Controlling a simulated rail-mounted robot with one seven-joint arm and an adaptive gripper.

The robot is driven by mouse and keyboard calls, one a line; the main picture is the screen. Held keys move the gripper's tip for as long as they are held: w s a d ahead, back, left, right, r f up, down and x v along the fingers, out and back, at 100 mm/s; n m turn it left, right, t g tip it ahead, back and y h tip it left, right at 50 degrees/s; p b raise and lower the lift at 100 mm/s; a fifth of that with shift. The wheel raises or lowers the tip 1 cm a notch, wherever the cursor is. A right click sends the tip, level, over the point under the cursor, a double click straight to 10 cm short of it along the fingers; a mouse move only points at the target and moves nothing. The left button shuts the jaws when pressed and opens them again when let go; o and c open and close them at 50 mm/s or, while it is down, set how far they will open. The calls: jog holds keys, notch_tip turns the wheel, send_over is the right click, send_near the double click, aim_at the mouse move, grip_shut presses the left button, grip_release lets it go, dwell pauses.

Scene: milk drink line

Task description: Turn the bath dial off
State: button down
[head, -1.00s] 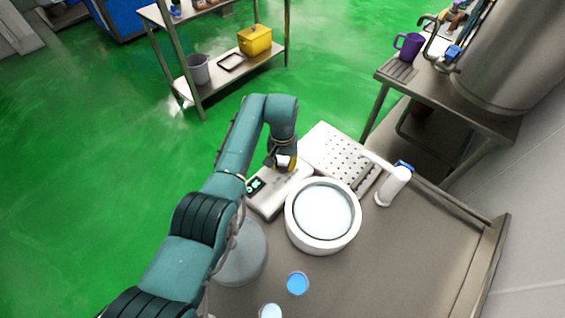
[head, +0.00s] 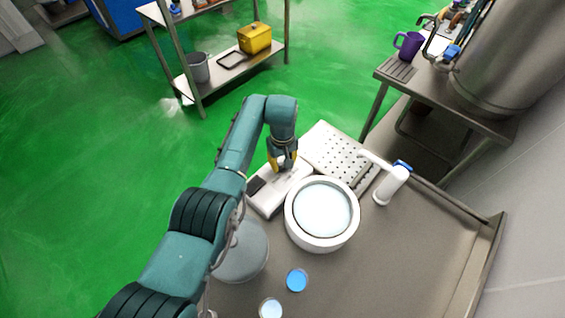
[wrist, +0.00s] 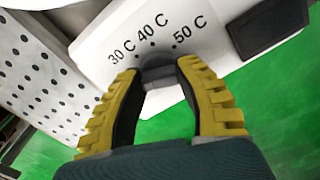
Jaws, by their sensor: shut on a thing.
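The bath's control box (head: 264,205) is a pale panel left of the round white bath (head: 323,214). In the wrist view the panel (wrist: 95,45) carries the marks 30 C, 40 C and 50 C around a dark grey dial (wrist: 158,70). My gripper (wrist: 160,78) has yellow ribbed fingers, one on each side of the dial, and is shut on it. In the head view my gripper (head: 284,165) comes down on the box and hides the dial. The display (head: 255,186) on the box is dark; it is also dark and blank in the wrist view (wrist: 268,27).
A white perforated rack (head: 338,152) stands behind the bath. A white tap-like post with a blue top (head: 391,186) is to its right. The counter's right part is clear.

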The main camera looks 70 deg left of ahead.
aim_at(282, 163)
jog(key=shift+f, duration=0.2)
jog(key=c, duration=0.7)
grip_release()
jog(key=shift+r, duration=0.15)
notch_tip(282, 163, up, 12)
